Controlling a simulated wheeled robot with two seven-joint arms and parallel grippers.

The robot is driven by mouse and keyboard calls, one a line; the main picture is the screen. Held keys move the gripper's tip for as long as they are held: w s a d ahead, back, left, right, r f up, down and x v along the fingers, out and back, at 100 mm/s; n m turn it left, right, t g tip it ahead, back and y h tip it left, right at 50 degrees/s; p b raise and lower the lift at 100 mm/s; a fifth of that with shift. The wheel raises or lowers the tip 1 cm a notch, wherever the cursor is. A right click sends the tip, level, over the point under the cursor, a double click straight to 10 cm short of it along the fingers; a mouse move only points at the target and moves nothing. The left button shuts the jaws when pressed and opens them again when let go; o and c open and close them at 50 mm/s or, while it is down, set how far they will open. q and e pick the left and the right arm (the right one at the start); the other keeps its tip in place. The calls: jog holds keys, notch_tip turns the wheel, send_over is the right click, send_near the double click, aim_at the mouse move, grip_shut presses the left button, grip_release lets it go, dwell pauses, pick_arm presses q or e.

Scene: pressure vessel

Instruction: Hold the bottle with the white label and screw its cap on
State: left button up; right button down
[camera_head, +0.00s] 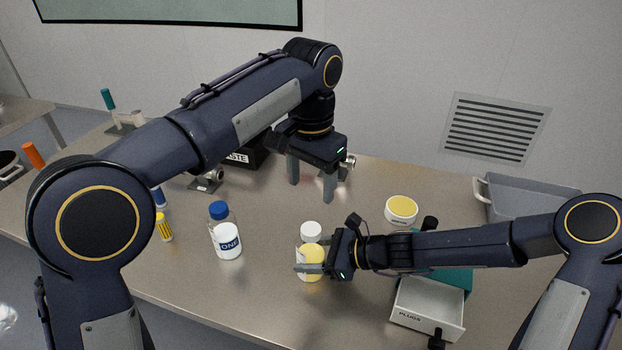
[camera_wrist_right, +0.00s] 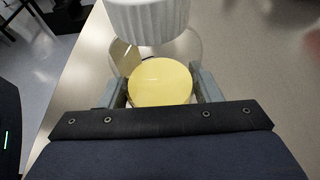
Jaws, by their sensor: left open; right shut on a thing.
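My right gripper (camera_head: 311,268) is shut on a clear bottle with a white cap (camera_head: 311,231) and a yellow patch (camera_head: 313,254) on its side. The bottle stands upright at the front middle of the table. In the right wrist view the ribbed white cap (camera_wrist_right: 150,18) is above the yellow patch (camera_wrist_right: 160,82), with a finger on each side. Whether the cap is tight cannot be told. A second bottle (camera_head: 226,241), with a white label reading "ONE" and a blue cap (camera_head: 218,210), stands upright to the left, untouched. My left gripper (camera_head: 311,190) is open and empty, above and behind the held bottle.
A tub with a yellow top (camera_head: 401,208) stands right of the held bottle. A drawer marked "PLUGS" (camera_head: 428,309) is under my right arm. A grey bin (camera_head: 545,196) is at the back right. A black waste box (camera_head: 253,154) is behind my left arm.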

jog(key=shift+c, duration=1.9)
grip_release()
jog(key=shift+d, duration=0.1)
jog(key=v, duration=0.7)
jog(key=shift+s+d+r, duration=0.1)
jog(key=shift+d+r, duration=0.05)
jog(key=shift+d, duration=0.15)
